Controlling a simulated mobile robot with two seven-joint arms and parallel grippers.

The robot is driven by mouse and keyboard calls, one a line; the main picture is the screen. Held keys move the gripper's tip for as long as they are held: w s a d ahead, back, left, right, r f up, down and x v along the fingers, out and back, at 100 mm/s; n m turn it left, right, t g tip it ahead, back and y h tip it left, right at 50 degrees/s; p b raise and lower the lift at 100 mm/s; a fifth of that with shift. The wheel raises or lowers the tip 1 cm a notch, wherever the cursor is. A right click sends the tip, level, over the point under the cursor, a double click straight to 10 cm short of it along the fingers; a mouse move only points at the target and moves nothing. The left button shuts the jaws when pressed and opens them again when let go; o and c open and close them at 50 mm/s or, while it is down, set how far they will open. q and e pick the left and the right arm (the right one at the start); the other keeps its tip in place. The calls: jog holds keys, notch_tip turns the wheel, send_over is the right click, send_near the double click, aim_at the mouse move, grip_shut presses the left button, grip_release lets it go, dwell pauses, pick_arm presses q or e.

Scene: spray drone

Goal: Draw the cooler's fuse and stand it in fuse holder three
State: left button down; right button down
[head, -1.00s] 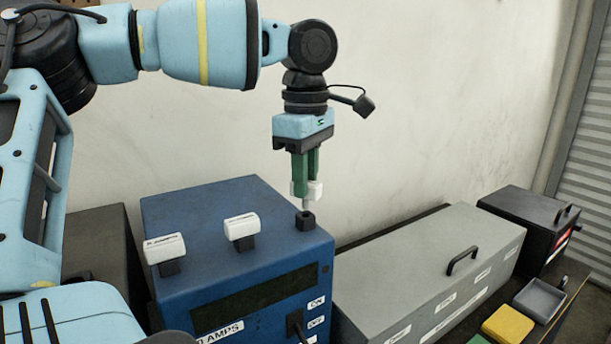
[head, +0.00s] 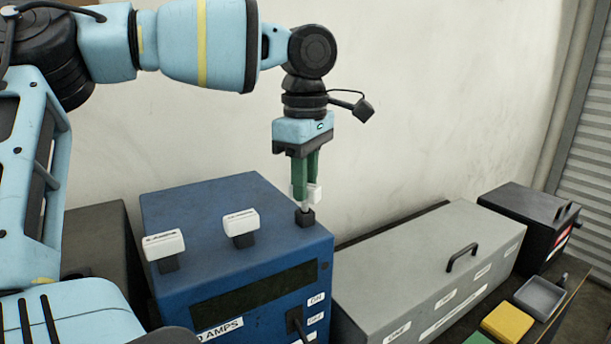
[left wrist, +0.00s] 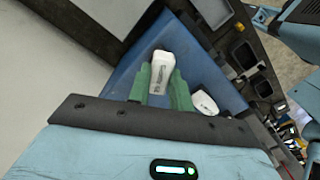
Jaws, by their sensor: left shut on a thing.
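My left gripper (head: 306,190) points straight down and is shut on a white-capped fuse (head: 316,194). The fuse is upright, and its pale pin shows below the cap, over the black holder (head: 305,218) at the right back of the blue box's top (head: 215,205). The pin's lower end meets the holder's top; I cannot tell how far in it is. In the left wrist view the white cap (left wrist: 162,72) sits between the green fingers. Two more white-capped fuses stand in black holders, one in the middle (head: 241,222) and one at left (head: 163,245). My right gripper is out of view.
A long grey case (head: 430,275) with a black handle stands right of the blue box. The pale wall stands close behind.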

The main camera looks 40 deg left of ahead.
pick_arm(q)
jog(key=shift+f, duration=1.1)
jog(key=c, duration=1.2)
grip_release()
jog(key=shift+r+b, duration=0.5)
jog(key=shift+r, duration=3.45)
